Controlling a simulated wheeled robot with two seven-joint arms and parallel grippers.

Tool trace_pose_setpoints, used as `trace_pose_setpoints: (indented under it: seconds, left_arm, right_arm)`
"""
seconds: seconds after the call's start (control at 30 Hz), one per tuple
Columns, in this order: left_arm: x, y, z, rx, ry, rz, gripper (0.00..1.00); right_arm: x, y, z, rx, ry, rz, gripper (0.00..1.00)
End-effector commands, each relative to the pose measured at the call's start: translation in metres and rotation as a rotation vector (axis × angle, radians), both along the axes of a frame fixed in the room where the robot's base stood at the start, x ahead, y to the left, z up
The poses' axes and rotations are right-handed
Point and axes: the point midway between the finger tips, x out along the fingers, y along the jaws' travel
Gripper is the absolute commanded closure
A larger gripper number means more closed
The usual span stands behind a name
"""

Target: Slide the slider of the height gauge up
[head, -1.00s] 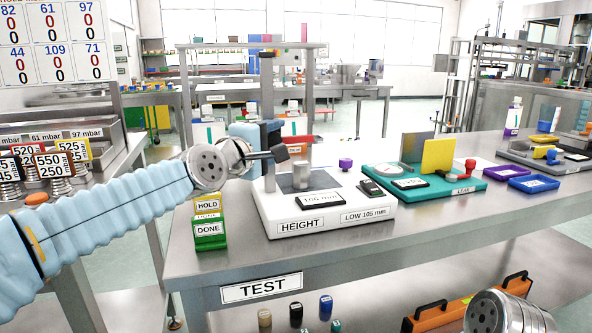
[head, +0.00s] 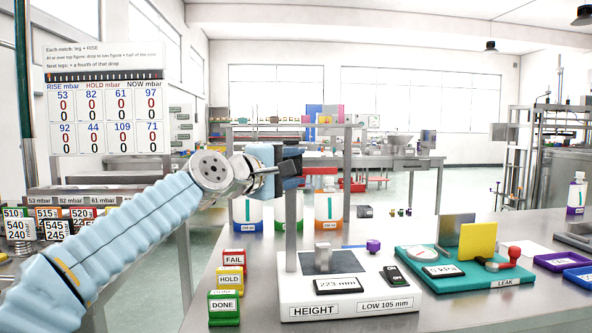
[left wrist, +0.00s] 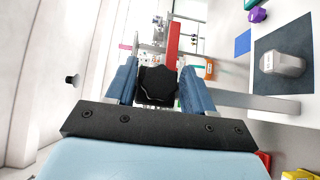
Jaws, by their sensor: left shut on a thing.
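The dark slider (head: 291,168) is high on the column, well above the plate. My left gripper (head: 267,158) is shut on the slider, its blue fingers on either side. A grey metal part (head: 323,256) stands on the plate below, apart from the slider. My right gripper is not in view.
FAIL, HOLD and DONE blocks (head: 230,282) stand left of the gauge. A teal leak tester (head: 465,274) with a yellow plate stands to the right. Bottles (head: 327,211) stand behind.

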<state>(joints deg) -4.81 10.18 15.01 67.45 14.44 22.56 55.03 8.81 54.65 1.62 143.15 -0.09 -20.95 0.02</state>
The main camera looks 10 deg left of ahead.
Motion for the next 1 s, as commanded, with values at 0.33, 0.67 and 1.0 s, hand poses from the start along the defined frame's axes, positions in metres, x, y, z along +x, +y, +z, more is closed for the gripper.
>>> trace_pose_setpoints:
  seconds: [0.33, 0.67, 1.0]
  left_arm:
    - [0.0, 0.0, -0.001, 0.0, 0.001, 0.0, 0.38]
    - [-0.039, 0.021, -0.004, 0.0, -0.003, 0.004, 0.38]
    - [-0.107, 0.054, -0.002, 0.0, -0.002, 0.002, 0.38]
  right_arm:
    - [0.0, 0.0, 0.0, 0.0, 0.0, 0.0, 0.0]
    - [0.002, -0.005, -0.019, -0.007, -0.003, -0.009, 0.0]
    - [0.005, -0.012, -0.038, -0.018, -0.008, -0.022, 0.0]
